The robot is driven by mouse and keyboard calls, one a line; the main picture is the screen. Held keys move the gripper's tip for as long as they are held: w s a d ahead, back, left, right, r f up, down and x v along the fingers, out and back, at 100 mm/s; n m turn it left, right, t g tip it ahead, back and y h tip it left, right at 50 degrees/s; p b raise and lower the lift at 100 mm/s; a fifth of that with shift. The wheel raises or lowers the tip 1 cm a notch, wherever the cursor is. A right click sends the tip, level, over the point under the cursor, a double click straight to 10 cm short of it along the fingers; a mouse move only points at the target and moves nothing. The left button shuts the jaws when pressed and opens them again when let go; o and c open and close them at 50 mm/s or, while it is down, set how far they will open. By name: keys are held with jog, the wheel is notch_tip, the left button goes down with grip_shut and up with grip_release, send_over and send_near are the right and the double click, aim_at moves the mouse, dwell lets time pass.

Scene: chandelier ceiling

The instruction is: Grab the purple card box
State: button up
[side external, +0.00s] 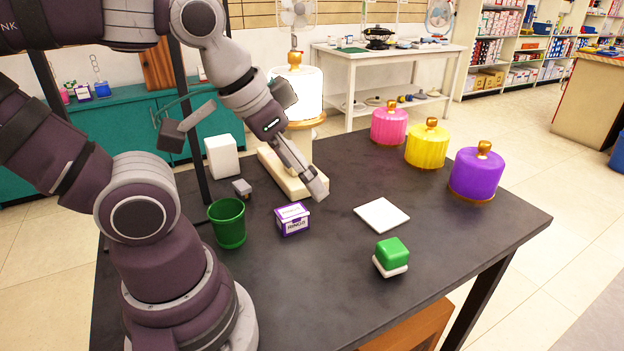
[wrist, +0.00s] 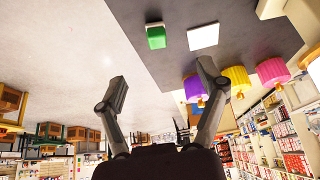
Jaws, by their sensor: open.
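The purple card box (side external: 292,219) is a small purple and white box with lettering. It sits upright on the dark table, right of the green cup, in the side external view. It is not in the wrist view. My gripper (side external: 318,188) is above the table, up and to the right of the box and apart from it. In the wrist view my gripper (wrist: 160,85) shows two fingers spread wide with nothing between them.
On the dark table (side external: 330,270) stand a green cup (side external: 227,222), a white tile (side external: 382,215), a green-and-white block (side external: 391,257), and pink (side external: 389,126), yellow (side external: 427,145) and purple (side external: 476,174) domed containers. A white block (side external: 222,157) stands behind the cup. The front middle is clear.

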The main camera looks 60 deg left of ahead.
jog(key=shift+o, duration=1.3)
